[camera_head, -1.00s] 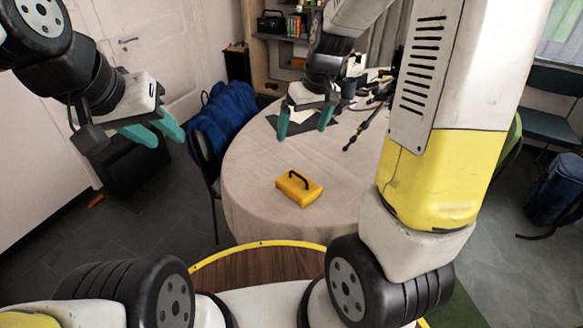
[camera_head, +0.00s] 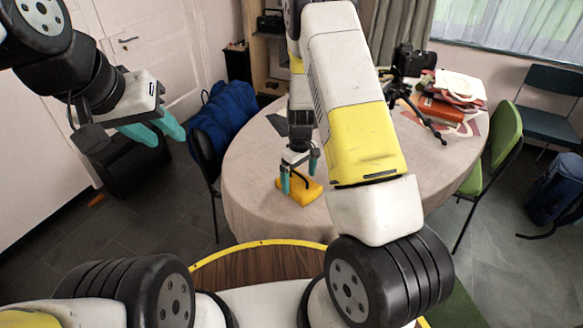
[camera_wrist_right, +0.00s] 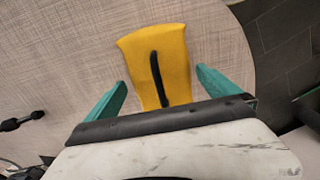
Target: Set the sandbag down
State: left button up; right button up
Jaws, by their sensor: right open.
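The yellow sandbag (camera_head: 300,191) with a black strap handle lies on the near left part of the round table (camera_head: 245,165). My right gripper (camera_head: 299,183) is open over the sandbag, with its teal fingers on either side of the handle in the head view. In the right wrist view the sandbag (camera_wrist_right: 158,62) lies between and beyond the two open fingers (camera_wrist_right: 160,88), and its handle runs lengthwise between them. I see no contact with the fingers. My left gripper (camera_head: 155,133) is open and empty at the left, away from the table.
A black camera on a tripod (camera_head: 410,75) stands on the table's far right, beside a pile of books and papers (camera_head: 455,95). A green chair (camera_head: 497,150) is at the right. A blue bag (camera_head: 227,115) rests by the left chair.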

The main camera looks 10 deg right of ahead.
aim_at(299, 182)
jog(key=shift+f, duration=1.5)
jog(key=shift+w+r, duration=0.1)
jog(key=c, duration=1.8)
